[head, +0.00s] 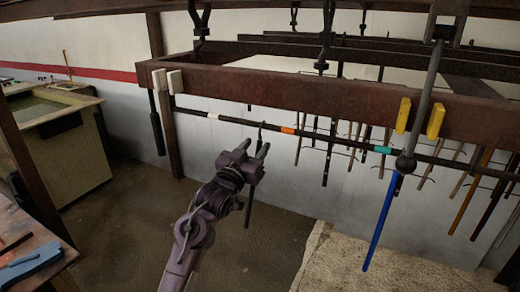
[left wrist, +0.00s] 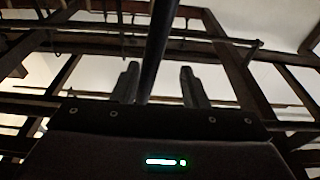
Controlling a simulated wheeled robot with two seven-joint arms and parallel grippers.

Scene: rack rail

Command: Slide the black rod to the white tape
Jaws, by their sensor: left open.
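The black rod (head: 249,207) hangs by a hook from the dark rail (head: 335,140), between the white tape (head: 212,116) and the orange tape, nearer the orange. My left gripper (head: 254,151) is open at the rod's upper part, just below the rail. It hides the rod's middle in the head view. In the left wrist view the rod (left wrist: 156,45) runs down between the two spread fingers of the gripper (left wrist: 162,85), with gaps visible on both sides. My right gripper is not in view.
The rail also carries orange tape (head: 287,130) and teal tape (head: 382,150). A blue rod (head: 380,225) hangs farther right, near a grey post with a ball end (head: 405,163). A brown beam (head: 300,90) runs above the rail. Several rods hang behind. The rail is clear between hook and white tape.

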